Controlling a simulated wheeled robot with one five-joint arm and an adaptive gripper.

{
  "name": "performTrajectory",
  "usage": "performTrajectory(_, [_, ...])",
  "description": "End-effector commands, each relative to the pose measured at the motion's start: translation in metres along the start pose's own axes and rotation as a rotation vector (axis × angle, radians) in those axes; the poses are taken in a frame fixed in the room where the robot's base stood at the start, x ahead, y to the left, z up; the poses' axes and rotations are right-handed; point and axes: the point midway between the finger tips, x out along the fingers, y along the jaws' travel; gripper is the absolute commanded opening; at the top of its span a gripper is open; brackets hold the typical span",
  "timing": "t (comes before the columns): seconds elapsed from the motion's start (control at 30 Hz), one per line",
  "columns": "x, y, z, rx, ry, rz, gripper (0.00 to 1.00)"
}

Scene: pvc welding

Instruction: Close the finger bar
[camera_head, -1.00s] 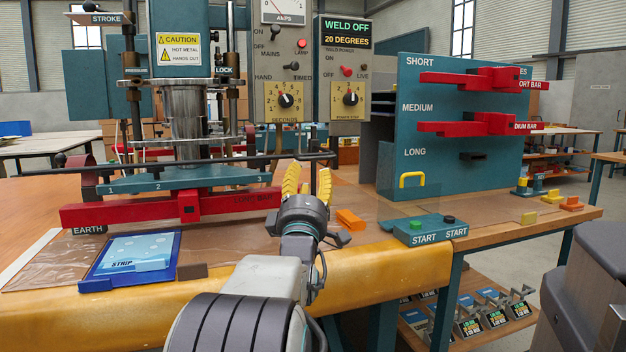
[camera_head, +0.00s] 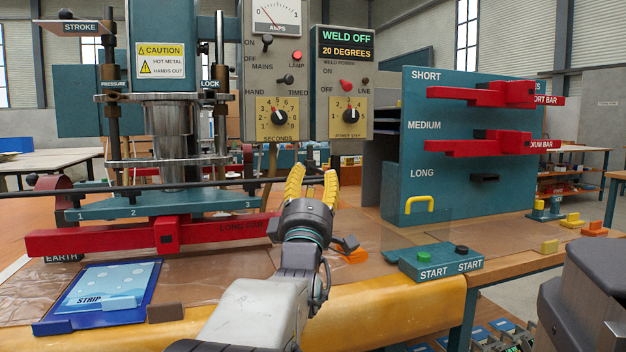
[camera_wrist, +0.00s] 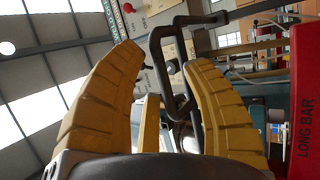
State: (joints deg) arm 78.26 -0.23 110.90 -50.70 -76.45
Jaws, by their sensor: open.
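A dark finger bar (camera_head: 110,189) runs across the front of the press, level with its blue plate. Its right end passes behind my gripper (camera_head: 313,182) in the head view. My gripper is open, with its yellow fingers pointing up and away, to the right of the press. In the wrist view a black looped handle (camera_wrist: 157,48) shows between and beyond the spread fingers of my gripper (camera_wrist: 164,60). I cannot tell whether the fingers touch it. The red long bar (camera_head: 105,240) sits under the press plate; it also shows at the right of the wrist view (camera_wrist: 306,95).
A blue strip tray (camera_head: 62,325) and a brown block (camera_head: 165,313) lie on the bench left of my arm. The start button box (camera_head: 440,263) is to the right. A blue rack (camera_head: 420,100) holds red bars. The control panel (camera_head: 272,60) stands behind.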

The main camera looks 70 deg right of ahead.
Motion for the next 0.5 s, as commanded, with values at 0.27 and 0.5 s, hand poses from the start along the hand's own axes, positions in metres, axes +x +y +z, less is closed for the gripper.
performTrajectory(0.27, [-0.0002,0.0021,0.0000,-0.001,-0.001,0.000,0.43])
performTrajectory(0.5, [-0.0002,0.0018,-0.0001,0.000,-0.001,0.000,0.35])
